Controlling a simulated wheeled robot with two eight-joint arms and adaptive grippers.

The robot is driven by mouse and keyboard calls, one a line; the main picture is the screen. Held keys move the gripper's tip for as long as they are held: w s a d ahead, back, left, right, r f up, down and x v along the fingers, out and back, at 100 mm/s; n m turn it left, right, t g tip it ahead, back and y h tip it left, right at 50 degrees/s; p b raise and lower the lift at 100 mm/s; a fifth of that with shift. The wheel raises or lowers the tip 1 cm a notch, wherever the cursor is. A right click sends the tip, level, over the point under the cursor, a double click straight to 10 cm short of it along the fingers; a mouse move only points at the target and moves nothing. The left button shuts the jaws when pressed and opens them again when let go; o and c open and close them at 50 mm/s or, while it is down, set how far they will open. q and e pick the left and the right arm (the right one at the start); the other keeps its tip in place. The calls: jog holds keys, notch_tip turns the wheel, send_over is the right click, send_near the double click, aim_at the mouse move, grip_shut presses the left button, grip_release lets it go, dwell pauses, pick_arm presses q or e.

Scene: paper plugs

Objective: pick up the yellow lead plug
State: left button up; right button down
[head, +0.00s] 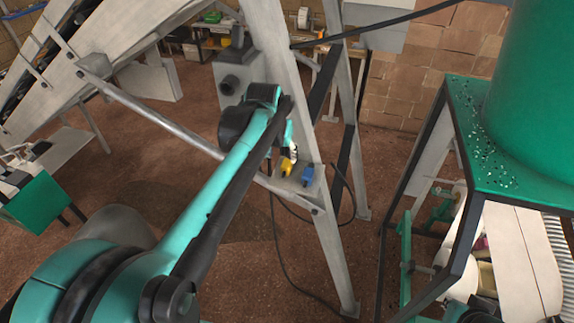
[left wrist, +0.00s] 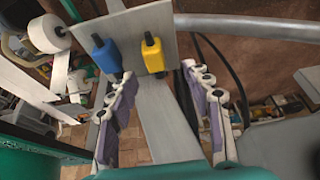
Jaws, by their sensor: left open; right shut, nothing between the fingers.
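The yellow lead plug (head: 287,167) sits on a grey plate fixed to the slanted metal post. A blue plug (head: 307,175) sits beside it on the right. My left gripper (head: 291,148) is just above the yellow plug in the head view, partly hidden by my arm. In the left wrist view my left gripper (left wrist: 158,74) is open and empty, its purple-padded fingers apart. The yellow plug (left wrist: 154,52) shows beyond the fingertips, near the gap between them. The blue plug (left wrist: 105,56) is to its left, beyond the left finger. Contact cannot be seen. My right gripper is out of view.
The grey plate (left wrist: 139,27) backs the plugs in the wrist view. A grey diagonal tube (head: 150,120) and the post (head: 333,240) stand close to my arm. Dark cables (head: 277,245) hang below the plate. A green-topped stand (head: 470,120) is at the right.

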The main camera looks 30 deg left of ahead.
aim_at(287, 162)
pick_arm(q)
jog(key=x, duration=0.5)
jog(key=w+p+x, duration=0.1)
jog(key=x, duration=0.1)
jog(key=shift+w+d+f, duration=0.1)
jog(key=shift+w+d, duration=0.05)
jog(key=shift+d, duration=0.15)
jog(key=c, duration=0.4)
grip_shut()
